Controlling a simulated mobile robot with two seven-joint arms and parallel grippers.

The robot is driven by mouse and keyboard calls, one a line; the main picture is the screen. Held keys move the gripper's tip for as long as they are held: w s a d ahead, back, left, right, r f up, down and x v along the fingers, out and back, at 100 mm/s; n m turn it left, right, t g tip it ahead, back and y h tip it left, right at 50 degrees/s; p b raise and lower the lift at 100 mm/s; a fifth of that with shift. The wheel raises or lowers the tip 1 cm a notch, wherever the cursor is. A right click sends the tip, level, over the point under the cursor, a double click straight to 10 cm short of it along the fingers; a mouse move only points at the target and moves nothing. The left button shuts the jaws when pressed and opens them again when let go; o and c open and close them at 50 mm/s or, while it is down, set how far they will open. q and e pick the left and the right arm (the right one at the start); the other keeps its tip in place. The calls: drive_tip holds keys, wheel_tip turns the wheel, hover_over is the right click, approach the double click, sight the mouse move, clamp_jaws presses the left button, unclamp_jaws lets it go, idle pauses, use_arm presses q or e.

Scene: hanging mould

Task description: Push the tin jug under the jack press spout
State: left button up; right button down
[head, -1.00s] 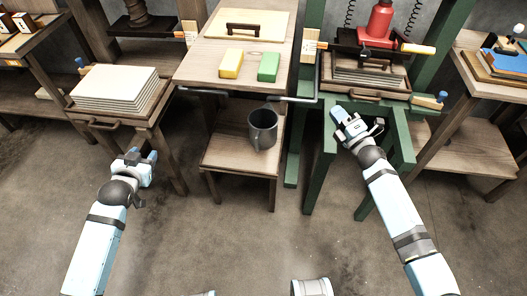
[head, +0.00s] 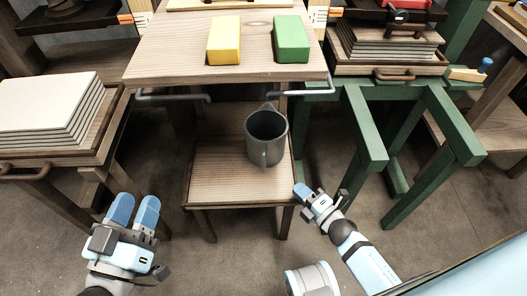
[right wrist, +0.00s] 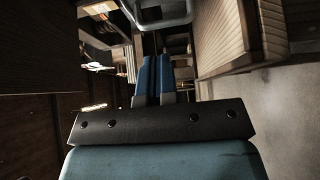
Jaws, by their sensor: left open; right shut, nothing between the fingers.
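The tin jug (head: 266,137) is dark grey and stands upright on a low wooden stool (head: 225,180), near its right side, with its handle toward me. My right gripper (head: 304,192) is at the stool's front right corner, below and right of the jug and apart from it. Its blue fingers are together and empty in the right wrist view (right wrist: 152,75). My left gripper (head: 134,210) is open and empty, left of the stool. The spout cannot be made out; the green press frame (head: 365,125) stands right of the stool.
A wooden table (head: 165,55) behind the stool bears a yellow block (head: 224,40) and a green block (head: 291,39), with a metal rail (head: 170,97) along its front. A stack of pale boards (head: 45,105) is at left. Open floor lies in front of the stool.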

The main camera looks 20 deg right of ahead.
drive_tip(key=shift+w+a+f, duration=0.1)
drive_tip(key=shift+w+f, duration=0.15)
drive_tip(key=shift+w, duration=0.05)
drive_tip(key=shift+w+a, duration=0.1)
drive_tip(key=shift+w, duration=0.15)
drive_tip(key=b, duration=0.3)
approach(272, 152)
drive_tip(key=w+a, duration=0.1)
drive_tip(key=a, duration=0.1)
drive_tip(key=w+a, duration=0.2)
drive_tip(key=shift+w+a+f, duration=0.1)
drive_tip(key=shift+a, duration=0.1)
drive_tip(key=shift+w+d, duration=0.3)
drive_tip(key=shift+w, duration=0.25)
drive_tip(key=shift+w+d, duration=0.3)
drive_tip(key=shift+w, duration=0.25)
drive_tip(key=shift+w+d, duration=0.25)
drive_tip(key=shift+w, duration=0.35)
use_arm(q)
drive_tip(key=f, duration=0.1)
drive_tip(key=f+g, duration=0.1)
drive_tip(key=f, duration=0.1)
drive_tip(key=f+g, duration=0.1)
drive_tip(key=shift+w+d+f, duration=0.1)
drive_tip(key=shift+d+f, duration=0.15)
drive_tip(key=shift+f, duration=0.05)
